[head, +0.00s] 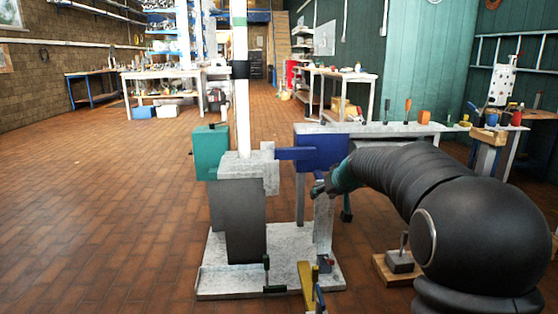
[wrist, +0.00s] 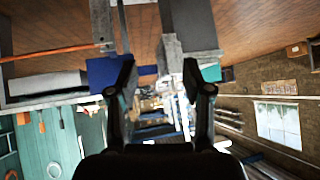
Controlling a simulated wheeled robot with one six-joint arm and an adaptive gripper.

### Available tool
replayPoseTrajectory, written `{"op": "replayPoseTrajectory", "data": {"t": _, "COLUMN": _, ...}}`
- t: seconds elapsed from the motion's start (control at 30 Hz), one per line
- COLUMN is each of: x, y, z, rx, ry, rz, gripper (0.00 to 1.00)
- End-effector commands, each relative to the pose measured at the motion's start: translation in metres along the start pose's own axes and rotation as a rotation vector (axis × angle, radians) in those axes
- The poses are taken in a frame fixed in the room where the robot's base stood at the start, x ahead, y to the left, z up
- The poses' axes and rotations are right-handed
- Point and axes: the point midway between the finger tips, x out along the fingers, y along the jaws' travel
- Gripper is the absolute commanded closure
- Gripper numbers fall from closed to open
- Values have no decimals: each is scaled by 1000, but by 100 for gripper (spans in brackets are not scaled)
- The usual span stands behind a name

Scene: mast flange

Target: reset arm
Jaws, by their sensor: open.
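My arm comes in from the right in the head view. My gripper (head: 325,187) is at its end, partly hidden by the arm, just right of the mast stand and below the blue block (head: 321,152). In the wrist view the two fingers of my gripper (wrist: 158,80) are spread apart with nothing between them. The white mast (head: 241,95), with a black band, rises upright from the grey stand (head: 245,220). A teal block (head: 210,150) is on the stand's left. The wrist view is upside down and shows the blue block (wrist: 103,72) behind the left finger.
The stand is on a pale base plate (head: 225,283). A yellow clamp-like part (head: 305,283) is at its front edge. A bench (head: 375,130) with several small tools runs behind my arm. A wooden board with a grey block (head: 400,263) lies on the floor. Floor at left is clear.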

Motion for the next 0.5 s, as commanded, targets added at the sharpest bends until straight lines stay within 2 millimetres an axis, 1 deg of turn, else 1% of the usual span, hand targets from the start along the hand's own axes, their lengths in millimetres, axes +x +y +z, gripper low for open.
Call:
{"op": "replayPoseTrajectory", "data": {"t": 0.03, "x": -24, "y": -10, "z": 4, "rx": 0, "ry": -11, "rz": 1, "gripper": 50}}
{"op": "replayPoseTrajectory", "data": {"t": 0.1, "x": -51, "y": -21, "z": 16, "rx": 4, "ry": -34, "rz": 4, "gripper": 50}}
{"op": "replayPoseTrajectory", "data": {"t": 0.27, "x": -110, "y": -43, "z": 48, "rx": 15, "ry": -87, "rz": 19, "gripper": 50}}
{"op": "replayPoseTrajectory", "data": {"t": 0.4, "x": -158, "y": -59, "z": 83, "rx": 29, "ry": -131, "rz": 42, "gripper": 50}}
{"op": "replayPoseTrajectory", "data": {"t": 0.47, "x": -177, "y": -65, "z": 100, "rx": 35, "ry": -151, "rz": 53, "gripper": 50}}
{"op": "replayPoseTrajectory", "data": {"t": 0.5, "x": -189, "y": -68, "z": 111, "rx": 39, "ry": -163, "rz": 62, "gripper": 50}}
